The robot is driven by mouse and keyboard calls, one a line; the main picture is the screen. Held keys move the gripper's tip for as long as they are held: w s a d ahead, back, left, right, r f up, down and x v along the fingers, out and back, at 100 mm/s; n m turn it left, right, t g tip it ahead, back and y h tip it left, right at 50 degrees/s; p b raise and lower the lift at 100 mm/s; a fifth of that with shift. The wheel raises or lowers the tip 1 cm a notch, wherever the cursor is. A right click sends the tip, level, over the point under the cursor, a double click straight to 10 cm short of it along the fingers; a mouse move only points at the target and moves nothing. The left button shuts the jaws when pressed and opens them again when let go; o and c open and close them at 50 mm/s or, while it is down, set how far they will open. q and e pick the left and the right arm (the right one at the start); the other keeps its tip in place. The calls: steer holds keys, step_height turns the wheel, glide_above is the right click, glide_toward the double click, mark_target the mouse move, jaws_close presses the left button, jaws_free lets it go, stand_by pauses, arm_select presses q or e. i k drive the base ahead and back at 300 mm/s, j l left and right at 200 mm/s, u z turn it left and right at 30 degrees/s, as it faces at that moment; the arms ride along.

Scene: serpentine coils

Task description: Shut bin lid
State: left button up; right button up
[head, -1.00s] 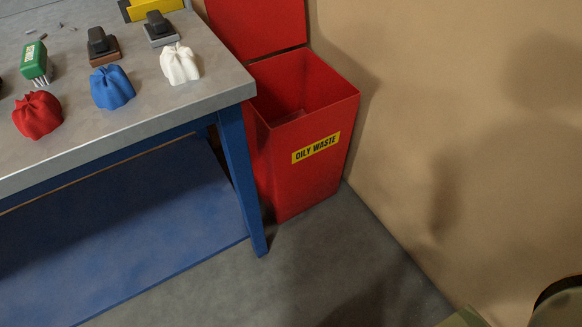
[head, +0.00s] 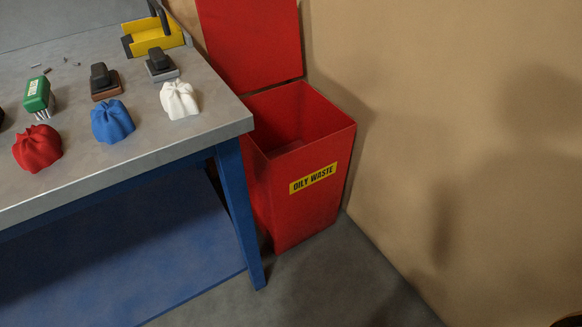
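The red bin (head: 303,205) with a yellow "OILY WASTE" label stands on the floor at the right end of the workbench, close to the tan wall. Its lid (head: 250,42) is open and stands upright at the back of the bin. The bin's mouth is uncovered, and I see no contents in the part of the inside that shows. Neither of my grippers shows in the head view.
The grey-topped workbench (head: 120,170) with blue legs stands left of the bin. On it are red (head: 37,148), blue (head: 112,121) and white (head: 179,99) crumpled rags, a green brush (head: 39,96), two dark-handled blocks and a yellow holder (head: 150,36). Floor in front of the bin is clear.

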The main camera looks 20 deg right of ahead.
mark_target(252, 45)
steer(key=i+l, duration=0.2)
steer(key=i+l+u, duration=0.3)
steer(key=l+u, duration=0.15)
steer(key=l, duration=0.2)
steer(key=i+l+u, duration=0.2)
steer(key=l, duration=0.15)
steer(key=l+u, duration=0.2)
steer(key=l, duration=0.15)
